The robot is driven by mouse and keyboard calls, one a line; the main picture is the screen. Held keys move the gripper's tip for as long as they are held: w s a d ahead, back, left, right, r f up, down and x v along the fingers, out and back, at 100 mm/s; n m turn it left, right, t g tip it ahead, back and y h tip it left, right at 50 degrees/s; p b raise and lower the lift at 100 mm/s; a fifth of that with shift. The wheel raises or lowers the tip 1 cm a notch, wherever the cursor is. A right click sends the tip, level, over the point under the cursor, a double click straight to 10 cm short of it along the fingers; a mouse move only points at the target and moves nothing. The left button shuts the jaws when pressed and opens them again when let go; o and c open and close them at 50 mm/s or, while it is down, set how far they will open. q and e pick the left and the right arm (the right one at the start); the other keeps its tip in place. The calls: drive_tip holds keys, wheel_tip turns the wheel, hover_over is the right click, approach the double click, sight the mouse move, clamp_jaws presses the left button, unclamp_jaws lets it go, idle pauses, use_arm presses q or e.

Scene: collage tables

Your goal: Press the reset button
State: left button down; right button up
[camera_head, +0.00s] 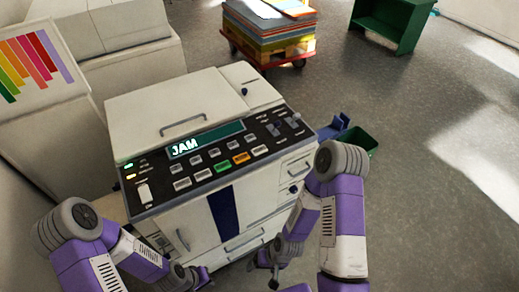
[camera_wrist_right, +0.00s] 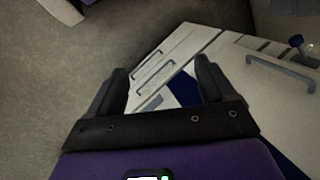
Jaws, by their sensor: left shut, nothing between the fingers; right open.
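A white copier (camera_head: 165,105) stands in the middle of the head view. Its dark control panel (camera_head: 150,190) has a lit display (camera_head: 205,138) reading "JAM". Below the display are several grey buttons, a green button (camera_head: 222,166) and an orange button (camera_head: 241,158). Button labels are too small to read, so I cannot tell which is reset. My left gripper (camera_head: 193,274) is low in front of the copier, shut and empty, partly hidden at the lower edge. My right gripper (camera_head: 268,270) is low before the copier's front. In the right wrist view it (camera_wrist_right: 160,82) is open and empty, facing the copier's drawer handles.
A red cart with stacked boards (camera_head: 270,35) stands behind. A green shelf (camera_head: 390,22) is at the back right. A blue and green bin (camera_head: 357,140) sits right of the copier. A color-striped board (camera_head: 38,62) is at left. Floor at right is clear.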

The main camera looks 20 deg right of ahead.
clamp_jaws()
idle(1.5)
